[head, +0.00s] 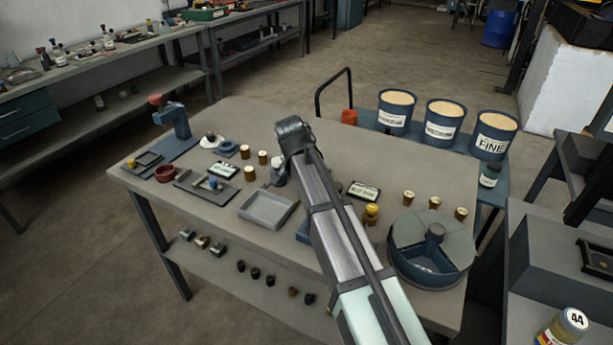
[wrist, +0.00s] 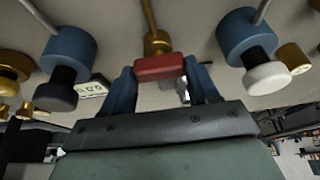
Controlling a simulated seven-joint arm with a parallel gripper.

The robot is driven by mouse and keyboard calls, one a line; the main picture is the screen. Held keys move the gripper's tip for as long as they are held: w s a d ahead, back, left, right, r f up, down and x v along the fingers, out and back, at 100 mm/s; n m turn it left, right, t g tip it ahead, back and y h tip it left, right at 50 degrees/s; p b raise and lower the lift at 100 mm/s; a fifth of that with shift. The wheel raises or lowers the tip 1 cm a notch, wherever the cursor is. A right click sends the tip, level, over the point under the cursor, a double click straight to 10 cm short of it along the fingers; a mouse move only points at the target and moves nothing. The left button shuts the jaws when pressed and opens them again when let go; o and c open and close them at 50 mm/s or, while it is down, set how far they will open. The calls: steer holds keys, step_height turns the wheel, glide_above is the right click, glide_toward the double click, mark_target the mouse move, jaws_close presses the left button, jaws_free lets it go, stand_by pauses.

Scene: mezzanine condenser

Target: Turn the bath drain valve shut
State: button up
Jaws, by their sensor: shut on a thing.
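In the wrist view a red valve handle (wrist: 159,68) lies crosswise, slightly tilted, on a brass valve body (wrist: 156,42) with a brass pipe running from it. I take this to be the bath drain valve; no label confirms it. My gripper (wrist: 159,72) has its blue fingers at either end of the red handle and is shut on it. In the head view my own arm hides the gripper and the valve. The handle's turned angle relative to shut cannot be told.
In the wrist view a blue cylinder with a dark knob (wrist: 68,54) stands left, one with a white knob (wrist: 244,38) right. In the head view a round blue tub (head: 431,266), a grey tray (head: 268,222) and several brass pieces crowd the table. Labelled tubs (head: 443,124) stand behind.

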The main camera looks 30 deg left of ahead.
steer(key=o, duration=1.1)
steer(key=shift+c, duration=0.2)
steer(key=v, duration=1.4)
steer(key=shift+w+a, duration=0.1)
